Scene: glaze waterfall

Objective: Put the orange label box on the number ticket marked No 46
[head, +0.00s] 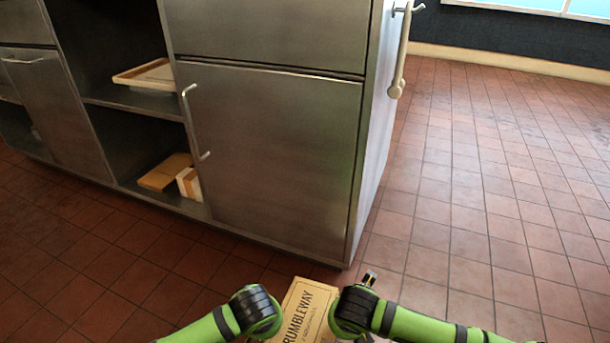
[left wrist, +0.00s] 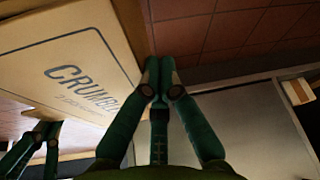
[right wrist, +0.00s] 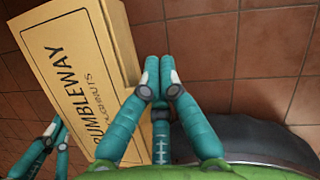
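A pale yellow-orange box (head: 306,303) printed "CRUMBLEWAY" lies between my two arms at the bottom of the head view. It fills the left of the left wrist view (left wrist: 50,40) and stands at the left in the right wrist view (right wrist: 85,55). I cannot tell what supports it. My left gripper (left wrist: 160,68) has its fingertips together beside the box, with nothing seen between them. My right gripper (right wrist: 156,65) also has its fingertips together beside the box, empty. Whether either touches the box is unclear. No ticket marked No 46 is in view.
A steel cabinet (head: 270,150) stands ahead, with a handled door and open shelves. A tray (head: 148,76) is on the upper shelf. A flat tan box (head: 164,172) and a small white-and-orange box (head: 189,184) are on the lower one. Tiled floor (head: 480,190) is clear at the right.

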